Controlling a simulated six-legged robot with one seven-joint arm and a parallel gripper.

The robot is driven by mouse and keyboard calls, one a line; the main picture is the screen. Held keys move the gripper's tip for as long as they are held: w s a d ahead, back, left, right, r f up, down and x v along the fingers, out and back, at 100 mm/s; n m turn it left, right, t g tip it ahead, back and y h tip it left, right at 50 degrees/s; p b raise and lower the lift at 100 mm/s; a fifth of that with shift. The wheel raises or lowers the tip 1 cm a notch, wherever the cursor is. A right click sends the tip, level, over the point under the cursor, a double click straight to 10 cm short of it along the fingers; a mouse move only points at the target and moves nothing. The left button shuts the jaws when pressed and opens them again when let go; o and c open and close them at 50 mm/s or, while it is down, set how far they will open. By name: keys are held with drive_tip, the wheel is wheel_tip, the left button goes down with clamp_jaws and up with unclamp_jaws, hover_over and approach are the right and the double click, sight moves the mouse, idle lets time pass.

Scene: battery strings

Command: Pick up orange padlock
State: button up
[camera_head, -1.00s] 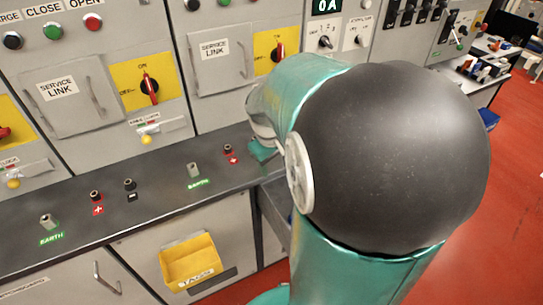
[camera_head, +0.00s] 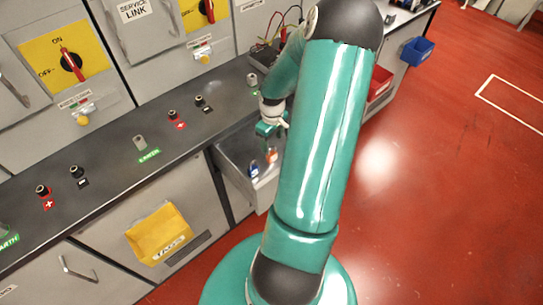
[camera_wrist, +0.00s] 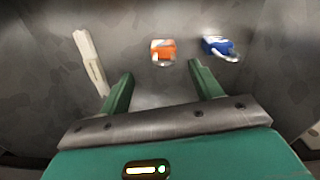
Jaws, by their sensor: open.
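The orange padlock (camera_wrist: 163,48) lies on the grey floor of an open drawer, ahead of my fingertips and roughly centred between them in the wrist view. It also shows small in the head view (camera_head: 272,156), below my gripper (camera_head: 270,128). A blue padlock (camera_wrist: 218,46) lies to its right in the wrist view; in the head view the blue one (camera_head: 253,169) is at lower left of it. In the wrist view my gripper (camera_wrist: 160,80) is open, with nothing between its two green fingers.
A pale strip-like object (camera_wrist: 90,62) lies in the drawer, left of the orange padlock. The drawer (camera_head: 234,152) has upright walls and sits under a dark counter (camera_head: 110,155) with terminals. A yellow TAGS bin (camera_head: 158,234) hangs on the front. Red floor is open at right.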

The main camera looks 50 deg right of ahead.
sight(271, 153)
drive_tip(key=f, duration=0.7)
drive_tip(key=shift+a, duration=0.35)
drive_tip(key=c, duration=1.1)
